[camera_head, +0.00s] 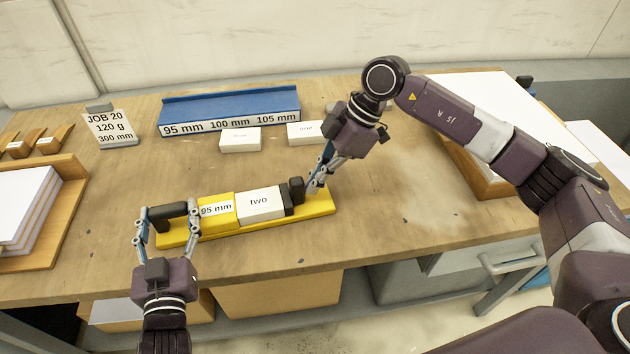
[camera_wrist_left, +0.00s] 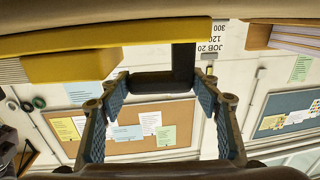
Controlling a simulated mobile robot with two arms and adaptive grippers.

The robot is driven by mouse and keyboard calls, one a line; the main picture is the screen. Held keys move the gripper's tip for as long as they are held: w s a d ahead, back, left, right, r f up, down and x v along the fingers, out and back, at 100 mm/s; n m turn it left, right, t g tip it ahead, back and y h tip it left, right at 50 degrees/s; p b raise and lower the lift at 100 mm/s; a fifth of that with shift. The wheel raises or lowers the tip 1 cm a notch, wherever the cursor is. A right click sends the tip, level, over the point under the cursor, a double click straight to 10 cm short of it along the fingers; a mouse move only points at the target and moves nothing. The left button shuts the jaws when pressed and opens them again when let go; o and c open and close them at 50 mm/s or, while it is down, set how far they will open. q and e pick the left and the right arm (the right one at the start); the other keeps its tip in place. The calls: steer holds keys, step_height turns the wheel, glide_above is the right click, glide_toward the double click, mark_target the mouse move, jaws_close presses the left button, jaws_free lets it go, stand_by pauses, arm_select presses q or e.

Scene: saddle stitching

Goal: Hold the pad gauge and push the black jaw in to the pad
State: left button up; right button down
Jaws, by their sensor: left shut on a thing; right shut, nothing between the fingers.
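The yellow pad gauge (camera_head: 318,206) lies on the workbench in the head view. Its fixed yellow block reads "95 mm" (camera_head: 216,209). A white pad marked "two" (camera_head: 262,203) sits between this block and the black jaw (camera_head: 288,199), apparently touching both. A black handle (camera_head: 172,210) stands at the gauge's left end. My left gripper (camera_head: 167,217) is shut on that handle, which also shows between its fingers in the left wrist view (camera_wrist_left: 150,83). My right gripper (camera_head: 316,182) is shut and empty, right beside the black knob (camera_head: 297,189) of the jaw; contact is unclear.
Behind the gauge stands a blue rack (camera_head: 230,106) labelled 95, 100 and 105 mm, with two white blocks (camera_head: 240,139) in front. A "JOB 20" sign (camera_head: 109,130) stands at the back left. Wooden trays of paper (camera_head: 72,197) flank both sides. The bench front right is clear.

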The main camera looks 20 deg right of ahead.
arm_select(q)
steer(key=shift+d, duration=0.3)
arm_select(e)
steer(key=shift+s+a+r, duration=0.1)
steer(key=shift+a, duration=0.3)
arm_select(q)
steer(key=shift+a, duration=0.1)
arm_select(e)
steer(key=shift+d+r, duration=0.4)
steer(key=shift+d, duration=0.35)
steer(key=shift+d+r, duration=0.3)
steer(key=shift+d, duration=0.45)
steer(key=shift+d+r, duration=0.25)
steer(key=shift+d, duration=0.5)
arm_select(q)
steer(key=shift+a, duration=0.1)
